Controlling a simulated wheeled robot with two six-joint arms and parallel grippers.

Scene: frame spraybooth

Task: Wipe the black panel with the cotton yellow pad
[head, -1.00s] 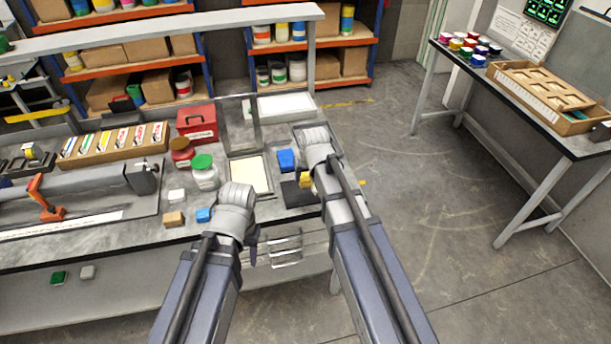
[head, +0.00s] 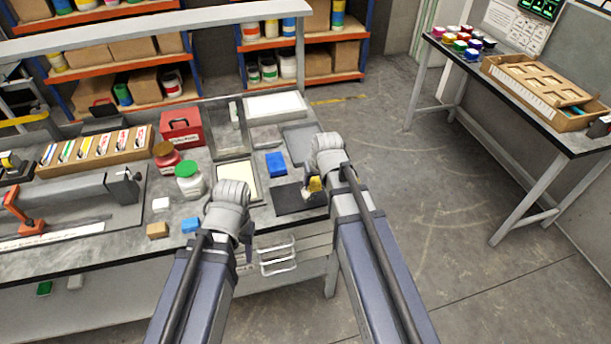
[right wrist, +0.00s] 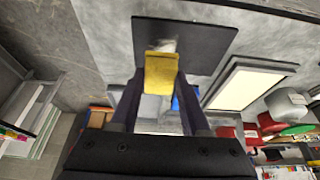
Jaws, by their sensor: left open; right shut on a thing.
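The black panel (head: 288,203) lies flat on the bench near its right front end. It also shows in the right wrist view (right wrist: 212,42), with a pale patch beside the pad. My right gripper (head: 313,188) is shut on the yellow pad (head: 316,184) over the panel's right part. In the right wrist view the pad (right wrist: 161,74) sits between the fingertips; I cannot tell whether it touches the panel. My left gripper (head: 245,250) hangs near the bench's front edge, left of the panel, with nothing seen in it; its fingers are mostly hidden by its wrist.
A blue block (head: 276,163) stands behind the panel, and a cream framed panel (head: 238,181) lies to its left. A green-lidded jar (head: 190,182) and a red-brown jar (head: 168,162) stand further left. Small blocks (head: 158,230) lie near the front edge. Floor is clear right of the bench.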

